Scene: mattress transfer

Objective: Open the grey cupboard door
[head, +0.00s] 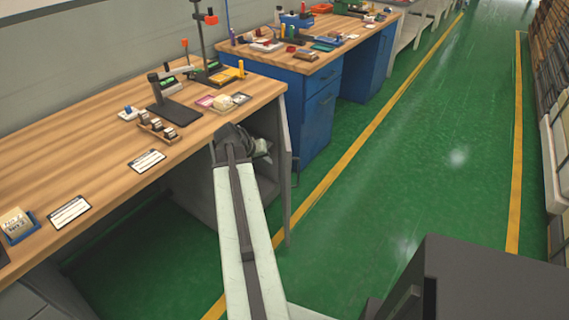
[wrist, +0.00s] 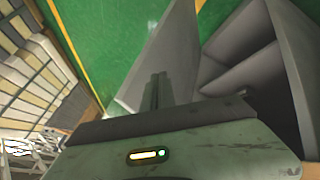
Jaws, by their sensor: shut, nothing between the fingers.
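The grey cupboard door (head: 284,190) stands swung open at the right end of the wooden bench, seen nearly edge-on in the head view, with a handle (head: 295,168) on its outer side. In the wrist view the door (wrist: 178,55) is a grey panel angled away from the open cupboard (wrist: 238,83), whose inside and shelf show. My gripper (head: 262,147) is at the cupboard opening, on the inner side of the door. Its fingers (wrist: 155,92) are shut and empty in front of the door panel. Whether they touch it I cannot tell.
The wooden bench (head: 90,130) carries a stand, small trays and cards close to my arm. A blue cabinet (head: 318,118) stands beyond the door. The green floor (head: 440,150) to the right is clear between yellow lines. Stacked boxes (head: 556,130) line the far right.

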